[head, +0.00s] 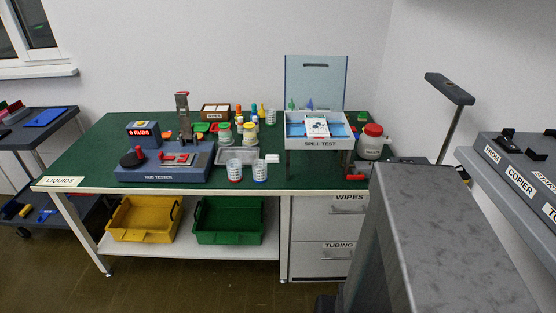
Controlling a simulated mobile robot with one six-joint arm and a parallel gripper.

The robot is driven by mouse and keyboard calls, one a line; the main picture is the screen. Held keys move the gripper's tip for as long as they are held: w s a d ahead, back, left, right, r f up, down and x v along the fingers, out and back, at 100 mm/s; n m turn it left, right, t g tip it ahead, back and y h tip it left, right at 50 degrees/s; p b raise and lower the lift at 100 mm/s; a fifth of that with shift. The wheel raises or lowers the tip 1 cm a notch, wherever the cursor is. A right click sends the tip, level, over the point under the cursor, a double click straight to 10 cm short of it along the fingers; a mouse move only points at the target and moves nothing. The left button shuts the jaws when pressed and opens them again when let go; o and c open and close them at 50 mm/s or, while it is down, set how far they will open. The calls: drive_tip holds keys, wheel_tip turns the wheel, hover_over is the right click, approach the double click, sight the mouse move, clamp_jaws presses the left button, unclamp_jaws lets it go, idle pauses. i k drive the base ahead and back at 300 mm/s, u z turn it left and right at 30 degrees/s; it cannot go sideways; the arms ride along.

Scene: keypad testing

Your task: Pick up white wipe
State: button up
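I cannot single out a white wipe with certainty. A small brown box (215,112) with white contents stands at the back of the green bench; the contents are too small to make out. A small white piece (272,158) lies near the front edge, right of two white cups; I cannot tell what it is. A drawer labelled WIPES (348,206) is shut under the bench's right side. My gripper is not in view.
The green bench (90,160) holds a rub tester (165,175) reading "0 RUBS", several bottles and jars, and a spill test tray (320,145) with a clear back panel. Yellow (143,220) and green (228,222) bins sit below. A large grey block (425,220) fills the right foreground.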

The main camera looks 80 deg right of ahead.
sight(270, 158)
drive_tip(key=z, duration=1.1)
drive_tip(key=i, duration=1)
drive_tip(key=u, duration=0.4)
